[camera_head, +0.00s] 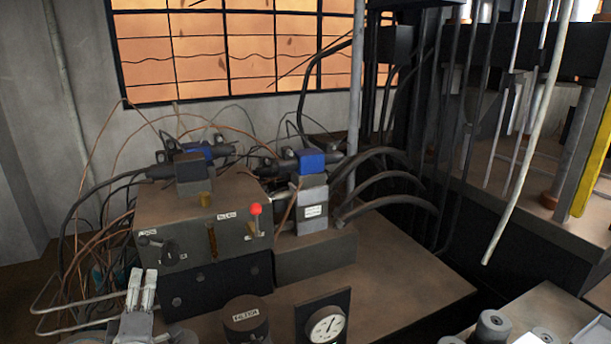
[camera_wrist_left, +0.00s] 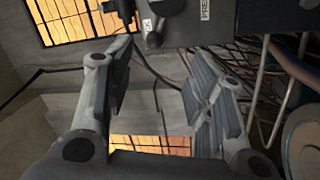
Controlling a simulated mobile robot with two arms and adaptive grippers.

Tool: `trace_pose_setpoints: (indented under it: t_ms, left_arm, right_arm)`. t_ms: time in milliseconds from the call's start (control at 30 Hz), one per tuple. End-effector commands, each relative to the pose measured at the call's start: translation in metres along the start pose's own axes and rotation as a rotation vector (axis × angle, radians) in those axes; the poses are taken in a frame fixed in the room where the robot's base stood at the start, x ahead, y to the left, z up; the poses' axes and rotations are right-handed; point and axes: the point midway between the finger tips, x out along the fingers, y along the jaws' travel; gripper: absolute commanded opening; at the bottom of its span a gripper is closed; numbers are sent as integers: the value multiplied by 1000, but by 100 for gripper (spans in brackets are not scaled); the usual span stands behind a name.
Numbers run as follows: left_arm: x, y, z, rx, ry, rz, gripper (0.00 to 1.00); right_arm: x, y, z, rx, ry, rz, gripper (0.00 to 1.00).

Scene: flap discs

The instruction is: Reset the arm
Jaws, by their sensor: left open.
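My left gripper (camera_head: 142,290) shows at the lower left of the head view, in front of the control box's left front corner. In the left wrist view my left gripper (camera_wrist_left: 160,75) has its two fingers spread wide, with nothing between them. The control box (camera_head: 190,229) carries a red-knobbed lever (camera_head: 255,209), a black knob lever (camera_head: 150,241) and small labels. In the left wrist view part of the box (camera_wrist_left: 185,25) shows at the top, beyond the fingers. Whether a finger touches anything is hard to tell. My right gripper does not show.
Blue-capped valves (camera_head: 312,160) and hoses sit on and behind the box. Loose cables and bent pipes (camera_head: 60,305) lie at the left. A gauge (camera_head: 325,325) and a labelled black cylinder (camera_head: 246,318) stand in front. The bench top (camera_head: 410,290) is clear at the right.

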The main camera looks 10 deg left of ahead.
Motion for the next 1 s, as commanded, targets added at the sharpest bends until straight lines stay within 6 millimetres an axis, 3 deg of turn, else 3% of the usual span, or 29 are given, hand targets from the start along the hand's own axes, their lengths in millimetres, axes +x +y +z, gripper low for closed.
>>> trace_pose_setpoints:
  t_ms: [133, 267, 400, 500, 700, 1000]
  left_arm:
    - [-22, -11, 38, 181, -174, -73, 49]
    - [-64, -30, 82, 416, -405, -158, 49]
    - [-124, -55, 119, 669, -663, -235, 49]
    - [-175, -73, 136, 840, -852, -280, 49]
    - [-269, -97, 142, 1103, -1180, -335, 49]
    - [-373, -108, 121, 1339, -1548, -364, 49]
  right_arm:
    - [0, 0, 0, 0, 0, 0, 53]
    - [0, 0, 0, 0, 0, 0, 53]
    - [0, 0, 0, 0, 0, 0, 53]
    - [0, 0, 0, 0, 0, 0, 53]
    - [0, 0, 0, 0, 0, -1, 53]
    - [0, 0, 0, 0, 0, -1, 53]
